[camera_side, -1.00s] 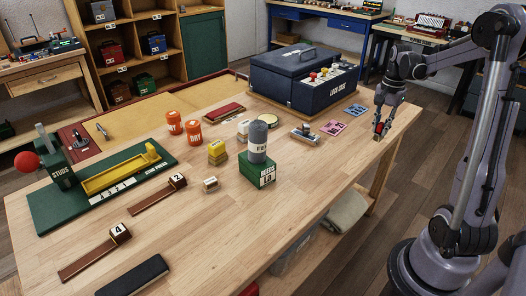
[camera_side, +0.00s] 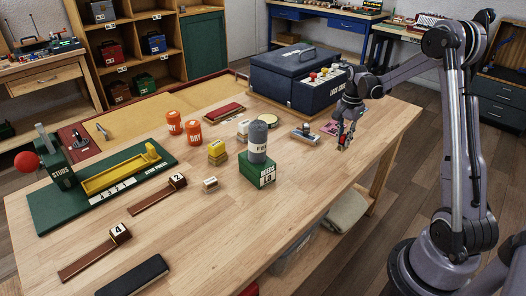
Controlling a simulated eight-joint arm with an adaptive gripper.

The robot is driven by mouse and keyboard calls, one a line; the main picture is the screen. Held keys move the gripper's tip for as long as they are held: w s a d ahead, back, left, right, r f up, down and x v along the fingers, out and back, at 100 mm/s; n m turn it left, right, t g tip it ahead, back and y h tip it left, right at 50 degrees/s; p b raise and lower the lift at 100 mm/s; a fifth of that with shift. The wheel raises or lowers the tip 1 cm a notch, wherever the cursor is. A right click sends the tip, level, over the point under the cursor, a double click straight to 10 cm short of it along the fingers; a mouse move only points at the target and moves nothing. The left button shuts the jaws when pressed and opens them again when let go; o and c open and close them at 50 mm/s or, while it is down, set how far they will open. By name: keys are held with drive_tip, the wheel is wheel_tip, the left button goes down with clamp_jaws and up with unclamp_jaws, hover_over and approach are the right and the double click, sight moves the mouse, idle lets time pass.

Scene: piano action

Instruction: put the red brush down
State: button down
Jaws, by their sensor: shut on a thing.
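My gripper (camera_side: 346,134) is over the right part of the workbench, shut on the red brush (camera_side: 342,141). Only a small part of the brush shows between the fingers, with red on it. It hangs low, close to the wooden bench top (camera_side: 372,140); I cannot tell whether it touches the wood.
A pink card (camera_side: 329,128) lies just left of my gripper, and a grey-topped block tool (camera_side: 304,134) lies further left. The dark blue lock case (camera_side: 300,80) stands behind. A green box (camera_side: 258,172) bears a grey roll. The front right of the bench is clear.

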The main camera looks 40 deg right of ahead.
sight(343, 144)
drive_tip(key=shift+f, duration=1.65)
drive_tip(key=shift+f, duration=0.15)
drive_tip(key=c, duration=1.3)
unclamp_jaws()
